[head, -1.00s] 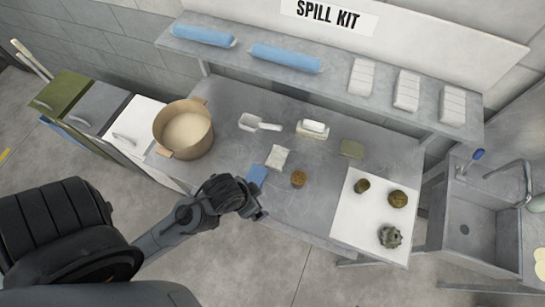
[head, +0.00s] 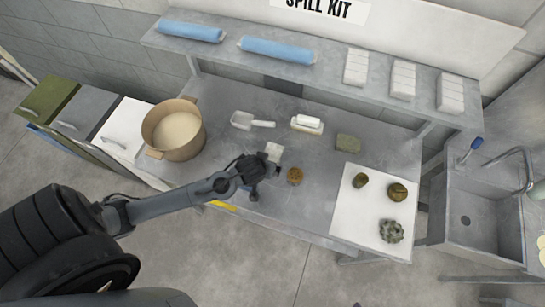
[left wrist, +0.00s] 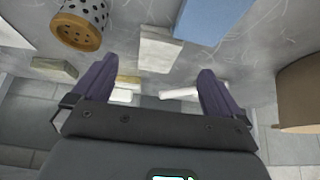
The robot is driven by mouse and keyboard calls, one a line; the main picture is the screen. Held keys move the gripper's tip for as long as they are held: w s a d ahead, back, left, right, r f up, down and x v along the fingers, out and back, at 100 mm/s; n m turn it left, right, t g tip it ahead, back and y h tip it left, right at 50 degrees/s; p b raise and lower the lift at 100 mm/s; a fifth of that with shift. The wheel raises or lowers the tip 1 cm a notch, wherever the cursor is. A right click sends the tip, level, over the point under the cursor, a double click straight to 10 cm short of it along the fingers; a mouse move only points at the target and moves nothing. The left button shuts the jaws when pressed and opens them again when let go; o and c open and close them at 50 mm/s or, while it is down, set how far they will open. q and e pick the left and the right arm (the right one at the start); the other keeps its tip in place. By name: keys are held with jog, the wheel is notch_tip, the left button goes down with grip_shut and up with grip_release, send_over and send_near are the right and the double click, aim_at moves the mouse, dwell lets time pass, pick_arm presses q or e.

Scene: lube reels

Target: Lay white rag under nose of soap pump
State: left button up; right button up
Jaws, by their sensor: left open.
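The white rag (head: 273,152) lies folded flat on the grey workbench, partly covered by my left gripper (head: 264,181) in the head view. In the left wrist view the white rag (left wrist: 160,47) lies ahead between the open fingers of my left gripper (left wrist: 157,68), and nothing is held. I cannot tell the exact height of the fingers over the bench. A blue-topped item (head: 477,143) stands at the sink's back left corner; I cannot tell for sure that it is the soap pump. My right gripper is out of view.
A blue cloth (left wrist: 208,18) lies beside the rag. A perforated brass-ended cylinder (head: 295,176), white scoop (head: 250,121) and tan tub (head: 172,133) stand around. A white mat (head: 350,228) holds several parts at the right. The sink (head: 485,222) is beyond it.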

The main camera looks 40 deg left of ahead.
aim_at(272, 155)
pick_arm(q)
jog(key=shift+t, duration=0.3)
jog(key=w, duration=0.1)
jog(key=w+a+f, duration=0.1)
jog(key=w+f, duration=0.1)
jog(key=w, duration=0.1)
jog(key=shift+w+a+f, duration=0.1)
jog(key=shift+a+f, duration=0.1)
jog(key=shift+a, duration=0.05)
jog(key=shift+x, duration=3.1)
jog(key=shift+a, duration=0.2)
jog(key=shift+c, duration=0.3)
jog(key=c, duration=1.1)
